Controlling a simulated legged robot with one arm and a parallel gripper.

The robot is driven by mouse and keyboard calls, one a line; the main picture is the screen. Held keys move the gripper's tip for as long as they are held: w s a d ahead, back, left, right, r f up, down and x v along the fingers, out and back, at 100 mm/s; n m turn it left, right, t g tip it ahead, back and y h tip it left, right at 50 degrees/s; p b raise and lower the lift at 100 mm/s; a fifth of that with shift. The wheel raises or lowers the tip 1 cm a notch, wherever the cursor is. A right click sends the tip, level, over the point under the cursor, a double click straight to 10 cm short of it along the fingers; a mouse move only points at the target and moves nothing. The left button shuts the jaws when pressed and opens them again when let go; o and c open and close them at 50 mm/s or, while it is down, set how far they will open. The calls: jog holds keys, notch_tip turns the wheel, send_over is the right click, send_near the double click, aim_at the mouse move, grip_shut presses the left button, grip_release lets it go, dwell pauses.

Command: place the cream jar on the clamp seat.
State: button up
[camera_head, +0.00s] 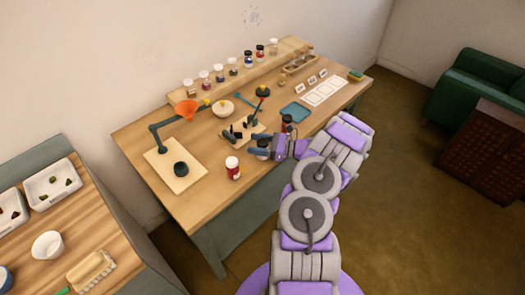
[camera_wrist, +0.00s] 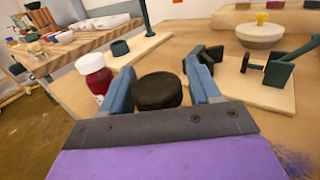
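A jar with a dark round lid (camera_wrist: 158,91) sits between the two blue fingers of my gripper (camera_wrist: 160,95). The clamp, with dark upright jaws (camera_wrist: 277,73), stands on a light wooden board (camera_wrist: 236,93) just beyond my gripper, to the right in the wrist view. No jar shows between its jaws.
A red jar with a white lid (camera_head: 233,170) stands left of my gripper. Another dark-lidded jar (camera_head: 287,121) stands close on the right.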

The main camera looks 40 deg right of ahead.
jog(key=c, duration=1)
jog(key=shift+o, duration=0.2)
